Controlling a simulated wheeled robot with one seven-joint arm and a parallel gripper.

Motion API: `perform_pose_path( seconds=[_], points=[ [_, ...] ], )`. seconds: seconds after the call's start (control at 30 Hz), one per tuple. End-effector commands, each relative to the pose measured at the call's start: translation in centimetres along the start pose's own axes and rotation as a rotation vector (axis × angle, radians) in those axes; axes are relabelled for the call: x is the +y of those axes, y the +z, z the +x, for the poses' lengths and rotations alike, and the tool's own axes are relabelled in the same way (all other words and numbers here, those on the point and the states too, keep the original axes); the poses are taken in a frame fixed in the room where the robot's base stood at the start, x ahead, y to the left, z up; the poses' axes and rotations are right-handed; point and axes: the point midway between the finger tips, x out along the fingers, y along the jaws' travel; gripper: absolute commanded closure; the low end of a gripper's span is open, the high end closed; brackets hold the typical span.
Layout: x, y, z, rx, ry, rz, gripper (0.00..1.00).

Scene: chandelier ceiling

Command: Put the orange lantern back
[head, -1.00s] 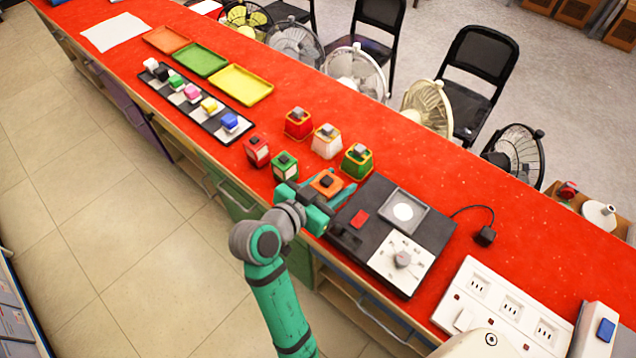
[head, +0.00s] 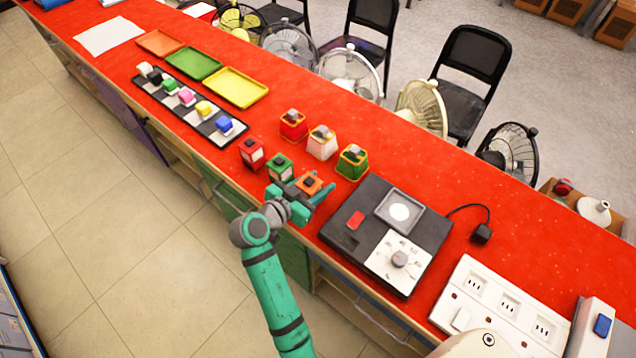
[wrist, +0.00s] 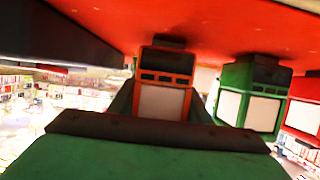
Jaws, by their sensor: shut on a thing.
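The orange lantern (head: 309,184), a small block with a dark cap, is between the fingers of my gripper (head: 312,191). My gripper is shut on it near the counter's front edge. I cannot tell whether the lantern touches the counter. In the wrist view the orange lantern (wrist: 165,85) is between the fingers, with a pale front panel. A green lantern (head: 280,167) stands just left of it in the head view and shows close beside it in the wrist view (wrist: 252,95). A red lantern (head: 252,153) stands further left.
Red (head: 293,125), white (head: 322,143) and green-and-yellow (head: 352,162) lanterns stand behind on the red counter (head: 420,160). A black device with a dial (head: 398,258) is to the right. A black strip with coloured blocks (head: 190,105) lies at left.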

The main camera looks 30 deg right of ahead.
Motion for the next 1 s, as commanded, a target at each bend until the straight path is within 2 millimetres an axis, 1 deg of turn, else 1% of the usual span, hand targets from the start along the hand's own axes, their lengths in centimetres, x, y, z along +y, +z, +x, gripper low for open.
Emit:
perform_pose_path(
  seconds=[0.37,0.4,0.43,0.47,0.73,0.83,0.93,1.0],
  points=[
    [0.0,0.3,0.1,0.002,-0.001,0.002,0.97],
    [0.0,0.3,0.1,0.001,-0.001,0.001,0.49],
    [0.0,0.3,0.1,0.001,-0.001,0.001,0.42],
    [0.0,0.3,0.1,0.001,-0.001,0.001,0.38],
    [0.0,0.3,0.1,0.001,-0.001,0.001,0.38],
    [0.0,0.0,-0.1,0.001,-0.001,0.002,0.38],
    [-0.1,0.1,-1.1,0.001,-0.003,0.001,0.38],
    [-0.1,0.1,-2.3,0.000,-0.005,0.001,0.38]
  ],
)
